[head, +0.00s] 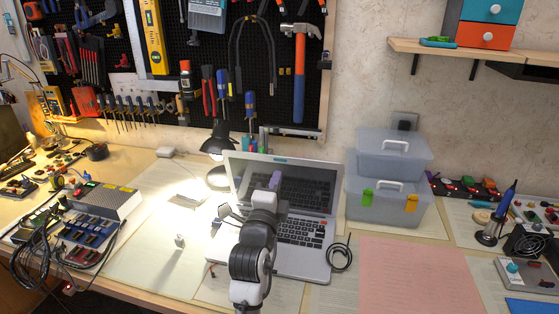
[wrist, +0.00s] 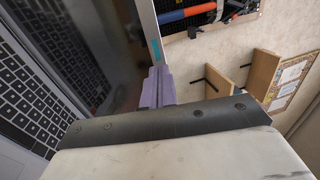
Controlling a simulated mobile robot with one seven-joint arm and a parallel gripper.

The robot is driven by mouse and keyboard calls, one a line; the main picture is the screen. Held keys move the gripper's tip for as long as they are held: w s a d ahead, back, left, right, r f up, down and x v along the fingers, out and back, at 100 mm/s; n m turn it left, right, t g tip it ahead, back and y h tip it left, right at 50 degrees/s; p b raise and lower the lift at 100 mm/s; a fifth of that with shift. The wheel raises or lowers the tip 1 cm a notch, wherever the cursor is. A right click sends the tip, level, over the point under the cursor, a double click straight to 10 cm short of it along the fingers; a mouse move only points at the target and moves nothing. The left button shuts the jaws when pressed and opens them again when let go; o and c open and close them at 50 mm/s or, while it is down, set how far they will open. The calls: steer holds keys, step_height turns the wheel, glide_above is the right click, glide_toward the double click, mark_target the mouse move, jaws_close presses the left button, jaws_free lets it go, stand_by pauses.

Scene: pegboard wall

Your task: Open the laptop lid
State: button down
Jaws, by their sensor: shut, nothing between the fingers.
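The laptop (head: 300,234) sits on the workbench with its lid (head: 262,172) standing up, the dark screen facing me. In the wrist view the keyboard (wrist: 55,75) is at the left and the lid's screen (wrist: 115,45) rises beside it. My gripper (head: 275,181) is in front of the screen, above the keyboard. Its purple fingertips (wrist: 157,86) are together and empty, close to the lid's edge in the wrist view; I cannot tell whether they touch it. My arm hides part of the keyboard and the laptop's left front.
Stacked clear plastic boxes (head: 386,205) stand right of the laptop. A black lamp (head: 218,145) is behind it at left. A coiled black cable (head: 340,257) lies at its right. A pink mat (head: 415,276) is clear. Electronics (head: 80,215) fill the left bench.

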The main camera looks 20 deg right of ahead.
mark_target(283, 159)
steer(key=shift+p+x, duration=0.85)
steer(key=shift+x, duration=1.7)
steer(key=shift+w+r, duration=0.1)
steer(key=shift+w, duration=0.05)
steer(key=w+d+r+g+y+p, duration=0.1)
steer(key=w+d+g+y+p, duration=0.1)
steer(key=w+p, duration=0.4)
steer(key=shift+w+d+g+p, duration=0.25)
steer(key=shift+d+g+p, duration=0.1)
steer(key=shift+d+g, duration=0.7)
steer(key=shift+s+d, duration=0.1)
